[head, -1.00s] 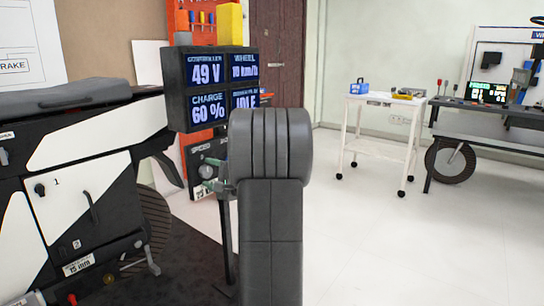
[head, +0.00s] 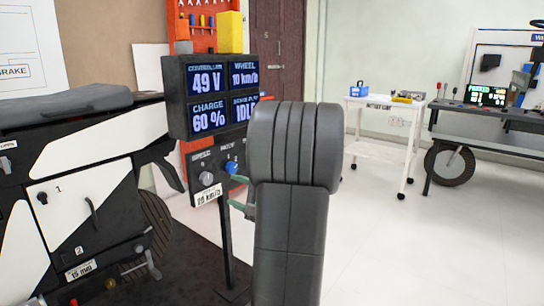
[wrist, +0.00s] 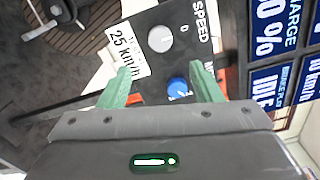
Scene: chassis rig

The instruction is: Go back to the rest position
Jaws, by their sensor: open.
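My gripper (head: 240,193) shows two green fingers, partly hidden behind my own dark arm in the head view. In the wrist view my gripper (wrist: 162,80) is open. A blue knob (wrist: 178,87) appears between its fingers there, and nothing is seen held. The same blue knob (head: 232,167) sits on the control box just beyond the upper fingertip in the head view. I cannot tell whether a finger touches it. No rest position is marked in view.
A grey speed knob (head: 206,178) and a "25 km/h" label (wrist: 125,52) are beside the blue knob. The display panel (head: 178,98) stands above. The motorcycle (head: 100,150) is at left. A white trolley (head: 378,145) stands right; the floor before it is clear.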

